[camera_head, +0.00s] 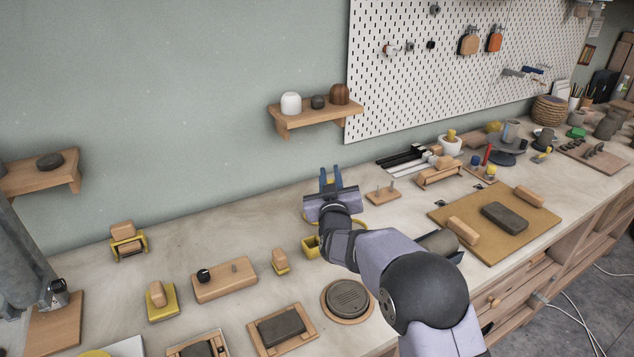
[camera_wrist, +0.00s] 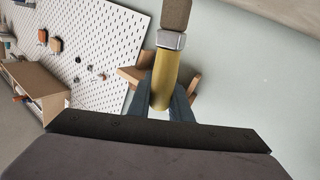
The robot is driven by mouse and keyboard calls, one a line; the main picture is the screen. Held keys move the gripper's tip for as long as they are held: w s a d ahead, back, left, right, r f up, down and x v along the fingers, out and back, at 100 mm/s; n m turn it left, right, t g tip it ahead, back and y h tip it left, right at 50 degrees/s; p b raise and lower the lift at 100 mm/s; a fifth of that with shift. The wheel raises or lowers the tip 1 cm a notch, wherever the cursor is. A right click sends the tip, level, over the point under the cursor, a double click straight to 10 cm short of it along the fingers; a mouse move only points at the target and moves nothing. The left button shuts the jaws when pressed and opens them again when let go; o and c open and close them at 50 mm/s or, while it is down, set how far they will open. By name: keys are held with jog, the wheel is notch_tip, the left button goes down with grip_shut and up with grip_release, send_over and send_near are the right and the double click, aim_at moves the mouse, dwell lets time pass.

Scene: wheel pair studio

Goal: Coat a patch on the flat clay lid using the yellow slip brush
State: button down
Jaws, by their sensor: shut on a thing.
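My gripper (camera_head: 331,178) is over the back part of the bench near the wall, its blue fingers pointing away. In the wrist view its fingers (camera_wrist: 165,105) are shut on the yellow handle of the slip brush (camera_wrist: 162,80). The brush's metal collar and brown bristle end stick out beyond the fingers, clear of any surface. The brush cannot be made out in the head view. A round grey clay disc with grooves (camera_head: 347,294), which looks like the flat lid, lies on a round wooden board at the front, nearer than my gripper and apart from it.
A yellow cup (camera_head: 311,247) stands close to my arm, beside a small yellow-based wooden block (camera_head: 280,261). A dark slab on a wooden board (camera_head: 282,327) lies left of the disc. A wall shelf (camera_head: 315,116) is above my gripper. The back left bench is mostly clear.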

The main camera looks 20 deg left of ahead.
jog(key=w+d, duration=0.1)
jog(key=w+d+n, duration=0.1)
jog(key=shift+w+d+f+n+p, duration=0.2)
jog(key=shift+w+d+n+p, duration=0.1)
jog(key=shift+f, duration=0.1)
jog(key=shift+f+b, duration=1.35)
jog(key=shift+f, duration=1.45)
jog(key=shift+f+b, duration=0.55)
jog(key=shift+f, duration=0.1)
jog(key=shift+r, duration=0.1)
notch_tip(320, 180, up, 7)
jog(key=p, duration=0.3)
dwell(0.3)
